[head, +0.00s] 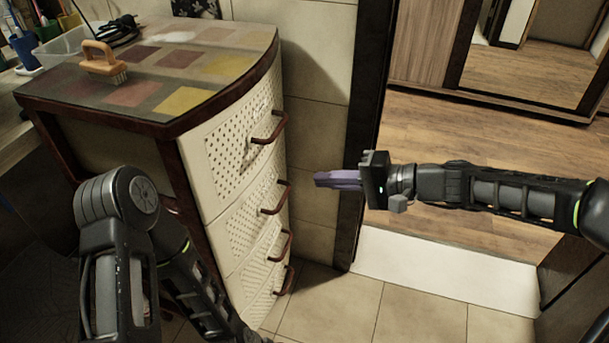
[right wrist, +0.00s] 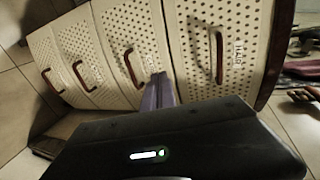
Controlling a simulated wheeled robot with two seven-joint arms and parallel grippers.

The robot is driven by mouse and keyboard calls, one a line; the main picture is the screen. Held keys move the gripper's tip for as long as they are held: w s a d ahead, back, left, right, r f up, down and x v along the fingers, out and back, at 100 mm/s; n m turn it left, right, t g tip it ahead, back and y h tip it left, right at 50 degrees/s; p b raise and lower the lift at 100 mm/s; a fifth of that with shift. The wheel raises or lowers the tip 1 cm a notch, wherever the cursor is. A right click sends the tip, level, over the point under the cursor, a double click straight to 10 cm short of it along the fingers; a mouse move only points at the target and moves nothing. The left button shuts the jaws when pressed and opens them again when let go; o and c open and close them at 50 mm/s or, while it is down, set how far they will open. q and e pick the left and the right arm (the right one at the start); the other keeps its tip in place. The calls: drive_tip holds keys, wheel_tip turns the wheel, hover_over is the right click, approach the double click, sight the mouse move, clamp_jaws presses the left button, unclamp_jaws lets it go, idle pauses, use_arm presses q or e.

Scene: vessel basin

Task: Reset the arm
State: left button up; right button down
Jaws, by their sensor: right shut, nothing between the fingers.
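My right gripper (head: 322,179) reaches in from the right in the head view, with purple fingers shut and empty. It hangs in the air to the right of the drawer cabinet, apart from its handles. In the right wrist view its purple fingers (right wrist: 158,92) are together, pointing toward the cabinet's drawer fronts. My left arm is folded low at the left of the head view; its gripper is not visible.
A drawer cabinet (head: 225,165) with red-brown handles stands at the left, its drawers looking closed. A doorway with a pale threshold (head: 440,275) opens at the right; the tiled floor is clear.

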drive_tip(key=shift+v, duration=0.9)
